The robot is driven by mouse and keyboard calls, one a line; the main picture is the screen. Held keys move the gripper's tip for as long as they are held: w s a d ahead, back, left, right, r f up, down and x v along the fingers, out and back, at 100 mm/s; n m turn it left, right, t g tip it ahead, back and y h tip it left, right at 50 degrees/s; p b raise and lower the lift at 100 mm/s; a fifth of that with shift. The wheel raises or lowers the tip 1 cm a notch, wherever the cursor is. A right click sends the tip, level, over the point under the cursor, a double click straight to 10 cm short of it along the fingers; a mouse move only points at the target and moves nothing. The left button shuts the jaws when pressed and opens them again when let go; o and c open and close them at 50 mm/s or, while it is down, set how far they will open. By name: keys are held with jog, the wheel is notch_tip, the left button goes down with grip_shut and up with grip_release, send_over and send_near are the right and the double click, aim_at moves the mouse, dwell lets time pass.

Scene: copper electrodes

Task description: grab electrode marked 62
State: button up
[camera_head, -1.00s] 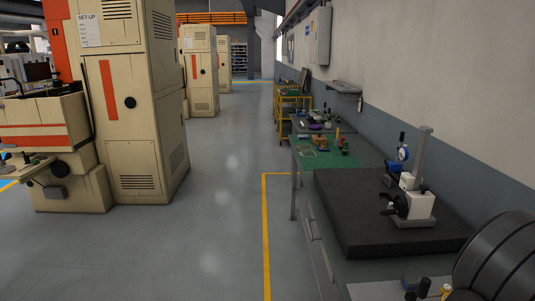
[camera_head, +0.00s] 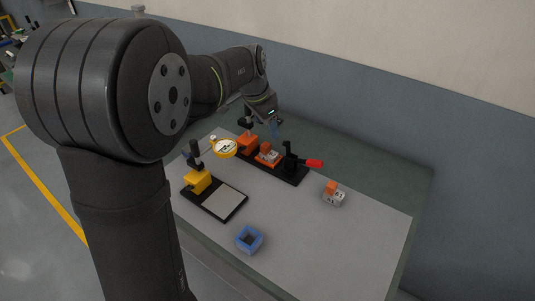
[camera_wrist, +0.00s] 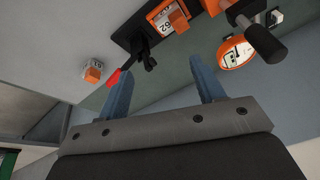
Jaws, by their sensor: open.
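An orange electrode on a pale base, its label reading 62 (camera_wrist: 168,18), sits in a black clamping fixture at the top of the wrist view. In the head view it shows as an orange-topped block (camera_head: 267,156) beside a black clamp with a red handle (camera_head: 314,163). A second orange-topped electrode (camera_head: 334,190) stands loose to the right; it also shows in the wrist view (camera_wrist: 93,73), its marking too small to read. My gripper (camera_wrist: 161,62) has its two blue fingers apart with nothing between them. In the head view its blue fingers (camera_head: 274,130) are above and behind the fixture.
A yellow-ringed round tag or lens (camera_head: 224,147) stands left of the fixture, with a black knob close by. A yellow block on a black-edged plate (camera_head: 224,202) and a blue hollow block (camera_head: 249,240) lie in front. The grey tabletop (camera_head: 330,245) is clear at front right.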

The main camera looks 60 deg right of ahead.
jog(key=w+a+r+n+h, duration=0.1)
jog(key=w+a+n, duration=0.1)
jog(key=w+n, duration=0.15)
send_near(271, 151)
notch_tip(271, 151, down, 2)
jog(key=shift+w+f+n, duration=0.1)
jog(key=shift+n, duration=0.35)
jog(key=shift+d+x, duration=0.15)
jog(key=shift+x, duration=1.2)
jog(key=shift+d+x, duration=0.15)
jog(key=shift+x, duration=1.2)
jog(key=shift+r, duration=0.2)
jog(key=c, duration=1.2)
